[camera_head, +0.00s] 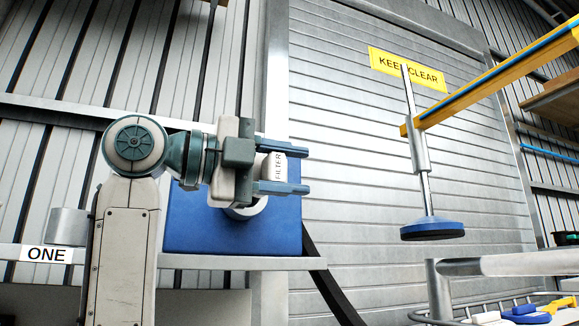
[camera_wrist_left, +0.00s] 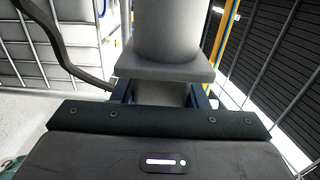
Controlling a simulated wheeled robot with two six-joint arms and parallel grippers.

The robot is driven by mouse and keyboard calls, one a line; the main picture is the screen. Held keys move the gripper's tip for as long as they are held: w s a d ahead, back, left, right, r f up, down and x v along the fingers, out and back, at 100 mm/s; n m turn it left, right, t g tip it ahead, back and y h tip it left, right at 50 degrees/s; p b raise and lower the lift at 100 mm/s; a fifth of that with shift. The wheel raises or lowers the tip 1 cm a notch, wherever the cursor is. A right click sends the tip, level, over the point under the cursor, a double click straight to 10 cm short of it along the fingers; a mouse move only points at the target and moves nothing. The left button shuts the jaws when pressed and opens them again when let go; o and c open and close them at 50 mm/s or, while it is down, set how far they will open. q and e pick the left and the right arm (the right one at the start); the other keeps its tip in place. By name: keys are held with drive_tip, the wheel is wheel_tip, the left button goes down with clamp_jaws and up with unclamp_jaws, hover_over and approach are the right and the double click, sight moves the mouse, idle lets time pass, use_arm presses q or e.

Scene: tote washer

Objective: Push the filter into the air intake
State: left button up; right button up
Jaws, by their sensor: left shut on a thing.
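The filter (camera_head: 277,167) is a pale piece with the word FILTER on it, held between the two blue-grey fingers of my left gripper (camera_head: 297,169). In the left wrist view the fingers close on a grey block below a square flange (camera_wrist_left: 165,68), with a wide grey cylinder (camera_wrist_left: 180,30) beyond. Behind the gripper in the head view is a blue box (camera_head: 190,228) with a round grey part (camera_head: 245,209) on its front, perhaps the air intake. The gripper and filter partly cover it. I cannot tell whether the filter touches it. My right gripper is not in view.
A shelf edge with a sign ONE (camera_head: 46,254) runs under the blue box. A yellow beam (camera_head: 490,85) at right carries a rod with a blue round pad (camera_head: 432,229). A slatted shutter (camera_head: 345,130) with a KEEP CLEAR sign (camera_head: 385,63) stands behind. Small blue and white items lie lower right.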

use_arm(q)
drive_tip(key=shift+w+a+p, duration=0.25)
drive_tip(key=shift+w+p, duration=0.1)
drive_tip(key=shift+w, duration=0.4)
drive_tip(key=shift+w+a+p, duration=0.25)
drive_tip(key=shift+w+p, duration=0.1)
drive_tip(key=shift+w, duration=0.4)
drive_tip(key=shift+w+a+p, duration=0.25)
drive_tip(key=shift+w+p, duration=0.1)
drive_tip(key=shift+w, duration=0.4)
drive_tip(key=shift+w+a, duration=0.1)
drive_tip(key=shift+w, duration=0.45)
drive_tip(key=shift+w+a+p, duration=0.1)
drive_tip(key=shift+p, duration=0.2)
drive_tip(key=shift+w+a+p, duration=0.15)
drive_tip(key=shift+w+p, duration=0.15)
drive_tip(key=shift+w, duration=0.2)
drive_tip(key=shift+w+a, duration=0.1)
drive_tip(key=shift+w, duration=0.25)
drive_tip(key=shift+w+a+p, duration=0.35)
drive_tip(key=shift+w+p, duration=0.35)
drive_tip(key=shift+w, duration=0.25)
drive_tip(key=shift+w+a+p, duration=0.3)
drive_tip(key=shift+w+p, duration=0.4)
drive_tip(key=shift+w, duration=0.2)
idle(0.9)
